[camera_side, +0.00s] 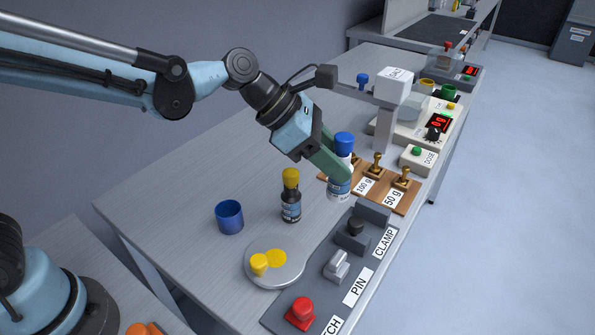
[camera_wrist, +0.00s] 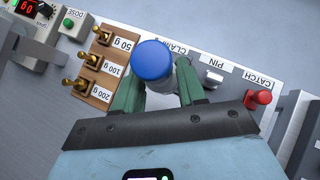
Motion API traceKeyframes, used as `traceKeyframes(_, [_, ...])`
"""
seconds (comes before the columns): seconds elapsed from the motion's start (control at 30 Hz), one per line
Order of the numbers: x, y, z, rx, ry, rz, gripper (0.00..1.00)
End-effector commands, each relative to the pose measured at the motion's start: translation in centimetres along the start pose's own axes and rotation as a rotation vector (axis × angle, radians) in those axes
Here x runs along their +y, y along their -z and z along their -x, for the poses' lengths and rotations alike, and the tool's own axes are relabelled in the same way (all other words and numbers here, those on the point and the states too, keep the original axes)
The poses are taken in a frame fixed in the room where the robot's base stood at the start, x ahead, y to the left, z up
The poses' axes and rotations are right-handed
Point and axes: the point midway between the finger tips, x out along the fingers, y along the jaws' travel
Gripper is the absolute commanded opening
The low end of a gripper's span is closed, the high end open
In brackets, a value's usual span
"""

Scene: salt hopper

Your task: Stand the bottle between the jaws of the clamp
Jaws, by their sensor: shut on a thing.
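A white bottle with a blue cap and a blue label (camera_side: 339,188) is held upright in my gripper (camera_side: 337,174), which is shut on it. In the wrist view its blue cap (camera_wrist: 153,60) shows between the green fingers of my gripper (camera_wrist: 157,84). The clamp (camera_side: 372,212) is a dark grey fixture with upright jaw blocks and a black knob, on the labelled panel just right of and below the bottle. The bottle is beside the clamp, not between its jaws. Whether its base touches the table is hard to tell. In the wrist view the bottle and fingers hide most of the clamp.
A dark bottle with a yellow cap (camera_side: 291,197) and a blue cup (camera_side: 229,217) stand to the left. A round grey plate (camera_side: 290,279) holds yellow pieces. A wooden switch board (camera_side: 403,195) lies close behind the clamp. The PIN lever (camera_side: 337,264) and red CATCH knob (camera_side: 300,312) are in front.

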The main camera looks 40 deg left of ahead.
Motion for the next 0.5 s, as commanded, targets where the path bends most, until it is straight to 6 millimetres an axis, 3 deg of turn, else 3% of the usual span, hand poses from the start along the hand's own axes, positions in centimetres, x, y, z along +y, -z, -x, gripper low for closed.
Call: traceKeyframes(0.5, [0.3, -4.0, -3.4, -0.002, -0.242, 0.236, 0.04])
